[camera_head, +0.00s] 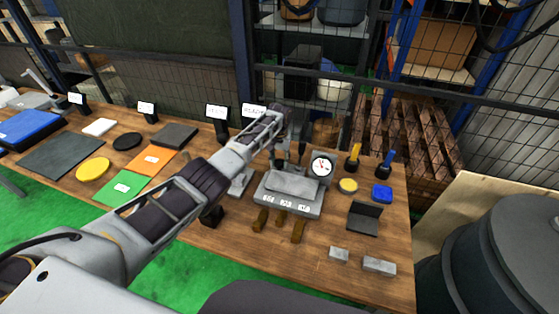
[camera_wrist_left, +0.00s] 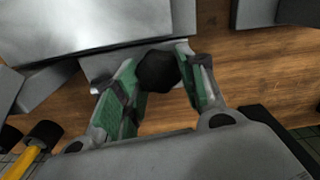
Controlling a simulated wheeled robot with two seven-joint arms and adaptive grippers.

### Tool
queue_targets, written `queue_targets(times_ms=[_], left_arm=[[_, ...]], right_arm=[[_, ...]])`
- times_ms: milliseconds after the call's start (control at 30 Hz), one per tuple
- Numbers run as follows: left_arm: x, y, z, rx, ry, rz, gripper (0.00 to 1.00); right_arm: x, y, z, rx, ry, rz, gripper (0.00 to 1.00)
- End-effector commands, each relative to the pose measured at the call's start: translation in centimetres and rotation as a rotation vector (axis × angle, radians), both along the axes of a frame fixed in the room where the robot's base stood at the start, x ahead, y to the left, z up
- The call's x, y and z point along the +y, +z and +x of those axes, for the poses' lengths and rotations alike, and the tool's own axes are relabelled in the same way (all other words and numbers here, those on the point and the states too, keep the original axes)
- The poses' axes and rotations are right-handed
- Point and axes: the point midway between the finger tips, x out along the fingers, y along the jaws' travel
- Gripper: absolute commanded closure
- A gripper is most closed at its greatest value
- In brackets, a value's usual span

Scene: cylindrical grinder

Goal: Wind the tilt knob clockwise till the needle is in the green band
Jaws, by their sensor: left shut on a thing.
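The grey tilt fixture (camera_head: 289,190) with its flat metal top stands on the wooden bench. Its round white dial gauge (camera_head: 321,167) stands at the back right corner. The dark tilt knob (camera_wrist_left: 158,71) sits between the green-padded fingers of my left gripper (camera_wrist_left: 160,85), beside the metal block. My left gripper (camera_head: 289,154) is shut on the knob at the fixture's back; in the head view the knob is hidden. My right gripper is not in view.
Right of the fixture are a yellow round tin (camera_head: 348,186), a blue box (camera_head: 382,194), a dark angled block (camera_head: 365,217) and small grey blocks (camera_head: 379,266). A wire mesh fence (camera_head: 340,88) stands behind the bench.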

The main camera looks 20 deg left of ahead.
Motion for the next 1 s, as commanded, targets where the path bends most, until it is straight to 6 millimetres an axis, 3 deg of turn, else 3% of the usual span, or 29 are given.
queue_targets(times_ms=[1000], left_arm=[[-0.21, 0.07, 0.03, -0.001, -0.408, -0.001, 0.84]], right_arm=[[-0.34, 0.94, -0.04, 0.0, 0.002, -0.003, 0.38]])
